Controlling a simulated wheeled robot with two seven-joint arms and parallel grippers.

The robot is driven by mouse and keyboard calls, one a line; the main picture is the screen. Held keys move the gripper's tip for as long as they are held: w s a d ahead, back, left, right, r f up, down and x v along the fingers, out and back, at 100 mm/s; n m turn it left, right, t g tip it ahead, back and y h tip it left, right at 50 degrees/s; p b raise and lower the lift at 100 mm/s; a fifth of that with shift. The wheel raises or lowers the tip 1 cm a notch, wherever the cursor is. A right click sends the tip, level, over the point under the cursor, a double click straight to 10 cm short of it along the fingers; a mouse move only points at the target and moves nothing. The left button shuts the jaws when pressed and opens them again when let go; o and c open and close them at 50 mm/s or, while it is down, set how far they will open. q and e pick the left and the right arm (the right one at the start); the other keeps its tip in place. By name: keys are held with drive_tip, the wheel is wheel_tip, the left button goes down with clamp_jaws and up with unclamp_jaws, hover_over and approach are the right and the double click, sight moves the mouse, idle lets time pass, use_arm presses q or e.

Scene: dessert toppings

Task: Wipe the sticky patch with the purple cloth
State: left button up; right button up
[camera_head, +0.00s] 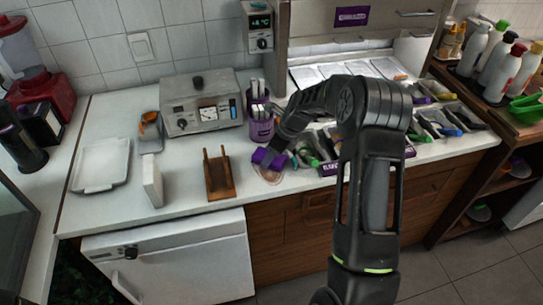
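The purple cloth (268,159) is a bunched purple piece near the counter's front edge, at the end of my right arm. My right gripper (277,153) reaches down and left to it and appears shut on it; the fingertips are small and partly hidden. The sticky patch (269,177) is a pale brownish round spot on the white counter, directly below the cloth and partly covered by it. I cannot tell whether the cloth touches the counter. My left gripper is not in view.
A brown wooden rack (219,178) stands left of the patch. A purple container (261,130) with utensils stands behind it. A purple-edged topping tray (327,169) with scoops lies to the right. A grey appliance (201,106) is at the back. My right arm hides part of the counter.

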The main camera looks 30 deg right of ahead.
drive_tip(key=shift+w+d+f, duration=0.1)
drive_tip(key=shift+w+d, duration=0.2)
drive_tip(key=shift+w, duration=0.5)
drive_tip(key=shift+w+d+f, duration=0.1)
drive_tip(key=shift+w+d, duration=0.15)
drive_tip(key=shift+w, duration=0.55)
drive_tip(key=shift+r, duration=0.1)
drive_tip(key=shift+s+a+r+p, duration=0.1)
drive_tip(key=shift+s+a+p, duration=0.15)
drive_tip(key=shift+s, duration=0.5)
drive_tip(key=shift+s+a+p, duration=0.15)
drive_tip(key=shift+s+a, duration=0.05)
drive_tip(key=shift+s, duration=0.5)
drive_tip(key=shift+s+a, duration=0.1)
drive_tip(key=shift+s, duration=0.05)
drive_tip(key=shift+s, duration=0.1)
